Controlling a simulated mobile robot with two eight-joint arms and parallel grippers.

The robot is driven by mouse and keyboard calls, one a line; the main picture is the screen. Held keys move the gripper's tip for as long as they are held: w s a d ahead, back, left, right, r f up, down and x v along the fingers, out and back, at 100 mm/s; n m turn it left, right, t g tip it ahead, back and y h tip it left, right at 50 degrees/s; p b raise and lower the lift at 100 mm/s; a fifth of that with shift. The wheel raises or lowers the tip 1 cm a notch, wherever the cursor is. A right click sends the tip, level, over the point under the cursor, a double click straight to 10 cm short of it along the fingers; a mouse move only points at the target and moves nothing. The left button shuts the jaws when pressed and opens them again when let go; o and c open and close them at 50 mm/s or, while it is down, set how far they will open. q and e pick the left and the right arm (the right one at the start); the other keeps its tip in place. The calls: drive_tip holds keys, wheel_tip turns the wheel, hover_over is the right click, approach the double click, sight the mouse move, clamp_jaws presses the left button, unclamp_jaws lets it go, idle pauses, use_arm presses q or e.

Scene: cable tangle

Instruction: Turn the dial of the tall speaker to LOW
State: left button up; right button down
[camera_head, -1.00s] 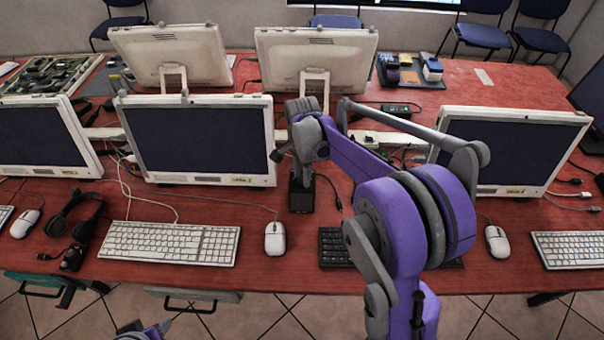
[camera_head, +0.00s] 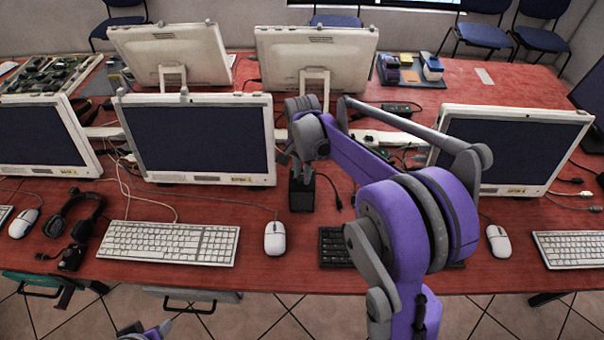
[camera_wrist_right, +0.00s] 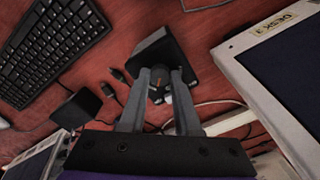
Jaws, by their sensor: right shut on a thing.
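The tall speaker is a black upright box (camera_head: 302,196) on the red desk, right of the middle-left monitor. In the right wrist view its dark body (camera_wrist_right: 173,50) lies beyond the fingers. My right gripper (camera_wrist_right: 158,84) has its two grey fingers closed around a small dark dial (camera_wrist_right: 157,80) with an orange mark on the speaker. The dial's setting and any lettering are too small to read.
A monitor (camera_head: 205,140) stands close left of the speaker, and another (camera_head: 510,150) to the right. A white mouse (camera_head: 275,238) and a black keyboard (camera_head: 334,247) lie in front. Loose cables and a black power adapter (camera_wrist_right: 80,108) lie near the speaker.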

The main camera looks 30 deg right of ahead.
drive_tip(key=n+b, duration=0.1)
drive_tip(key=n, duration=0.4)
drive_tip(key=shift+n, duration=0.3)
drive_tip(key=n, duration=0.5)
drive_tip(key=n+b, duration=0.1)
drive_tip(key=n, duration=0.4)
drive_tip(key=shift+n, duration=2.6)
drive_tip(key=c, duration=0.6)
unclamp_jaws()
